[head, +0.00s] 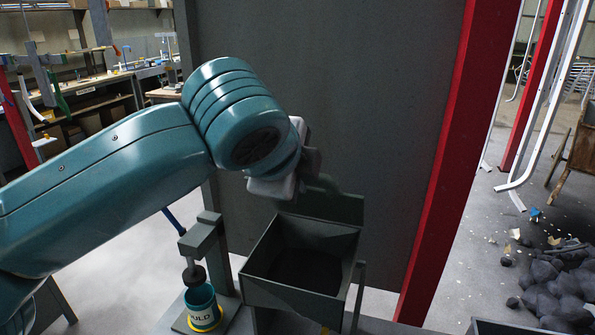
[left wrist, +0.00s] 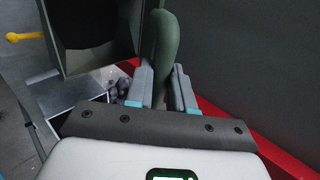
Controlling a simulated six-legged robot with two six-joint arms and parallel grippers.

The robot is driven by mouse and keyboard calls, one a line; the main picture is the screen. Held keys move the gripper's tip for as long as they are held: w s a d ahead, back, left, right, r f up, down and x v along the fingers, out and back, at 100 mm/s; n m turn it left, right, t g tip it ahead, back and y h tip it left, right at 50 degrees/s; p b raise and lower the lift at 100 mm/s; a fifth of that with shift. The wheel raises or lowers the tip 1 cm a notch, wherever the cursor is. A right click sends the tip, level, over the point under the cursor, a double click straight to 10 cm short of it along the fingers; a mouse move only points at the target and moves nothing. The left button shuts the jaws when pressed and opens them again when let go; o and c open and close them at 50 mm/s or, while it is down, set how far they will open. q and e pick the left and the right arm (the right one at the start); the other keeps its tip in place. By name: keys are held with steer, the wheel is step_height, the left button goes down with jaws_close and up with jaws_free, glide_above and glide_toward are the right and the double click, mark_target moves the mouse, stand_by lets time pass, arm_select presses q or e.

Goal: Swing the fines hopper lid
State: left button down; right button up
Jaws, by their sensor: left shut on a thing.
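The fines hopper (head: 300,262) is a dark grey open-topped bin in the lower middle of the head view, with dark contents inside. Its lid (head: 335,205) stands raised at the back rim, partly hidden behind my left gripper (head: 312,165). The hopper (left wrist: 95,35) shows to the upper left there. My right gripper is not in view.
A dark panel (head: 330,90) and a red post (head: 440,160) stand behind the hopper. A blue pot (head: 202,310) on a stand is left of it. Dark lumps (head: 560,285) lie on the floor at right. Workbenches (head: 95,95) are at back left.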

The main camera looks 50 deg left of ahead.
arm_select(q)
steer(key=shift+s+d+f+b, duration=0.3)
steer(key=shift+s+f+b, duration=0.25)
steer(key=shift+f, duration=0.15)
steer(key=shift+s+d+f+b, duration=0.35)
steer(key=shift+s+f+b, duration=0.15)
steer(key=shift+s+f, duration=0.15)
steer(key=shift+s+d+f+b, duration=0.3)
steer(key=shift+s+f+b, duration=0.25)
steer(key=shift+f, duration=0.15)
steer(key=f+b, duration=0.1)
steer(key=s+d+f+b, duration=0.1)
steer(key=f, duration=0.1)
steer(key=s+f+b, duration=0.1)
steer(key=f, duration=0.1)
steer(key=shift+s+d, duration=0.2)
steer(key=c, duration=0.9)
jaws_free()
steer(key=shift+r, duration=0.1)
